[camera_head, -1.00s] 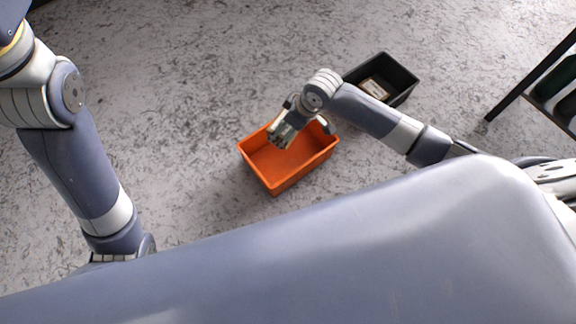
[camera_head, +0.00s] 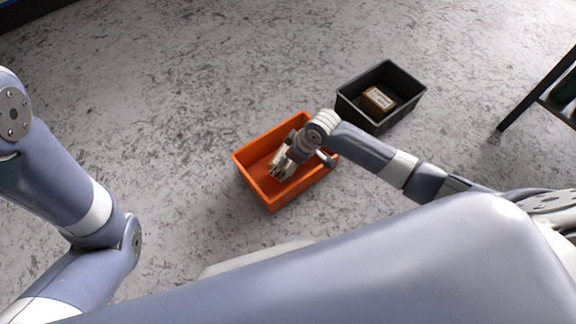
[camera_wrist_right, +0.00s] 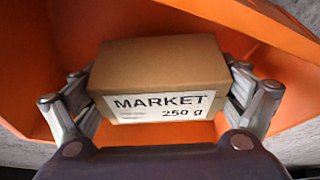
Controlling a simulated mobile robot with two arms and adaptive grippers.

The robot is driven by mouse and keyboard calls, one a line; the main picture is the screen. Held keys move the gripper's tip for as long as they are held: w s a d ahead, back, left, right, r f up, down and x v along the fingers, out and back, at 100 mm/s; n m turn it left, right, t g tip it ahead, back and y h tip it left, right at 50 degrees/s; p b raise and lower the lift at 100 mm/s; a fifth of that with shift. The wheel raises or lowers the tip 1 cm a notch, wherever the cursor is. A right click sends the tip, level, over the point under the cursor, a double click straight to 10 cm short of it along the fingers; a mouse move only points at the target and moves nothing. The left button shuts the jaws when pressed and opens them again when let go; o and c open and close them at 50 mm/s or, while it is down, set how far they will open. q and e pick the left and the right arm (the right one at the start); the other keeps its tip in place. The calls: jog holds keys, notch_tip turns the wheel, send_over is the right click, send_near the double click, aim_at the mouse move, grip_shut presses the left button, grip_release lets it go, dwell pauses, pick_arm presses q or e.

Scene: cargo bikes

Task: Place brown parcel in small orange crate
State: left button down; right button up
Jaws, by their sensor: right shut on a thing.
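The small orange crate (camera_head: 250,188) stands on the floor near the middle of the head view. My right gripper (camera_head: 281,168) reaches down into its opening. In the right wrist view the gripper is shut on a brown parcel (camera_wrist_right: 158,73) with a white label reading "MARKET 250 g", one finger on each side. Orange crate walls (camera_wrist_right: 262,25) surround the parcel there. Whether the parcel touches the crate's bottom cannot be told. My left arm shows at the left of the head view, but its gripper is out of sight.
A black crate (camera_head: 351,113) stands just behind and right of the orange one, with another brown labelled parcel (camera_head: 378,99) in it. A dark-legged rack (camera_head: 530,100) is at the right edge. The grey floor at left and back is clear.

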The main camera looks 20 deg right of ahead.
notch_tip(320, 180, down, 3)
jog(key=shift+r+b, duration=0.1)
jog(key=shift+b, duration=0.65)
jog(key=shift+r, duration=0.1)
jog(key=o, duration=1)
jog(key=shift+c, duration=0.2)
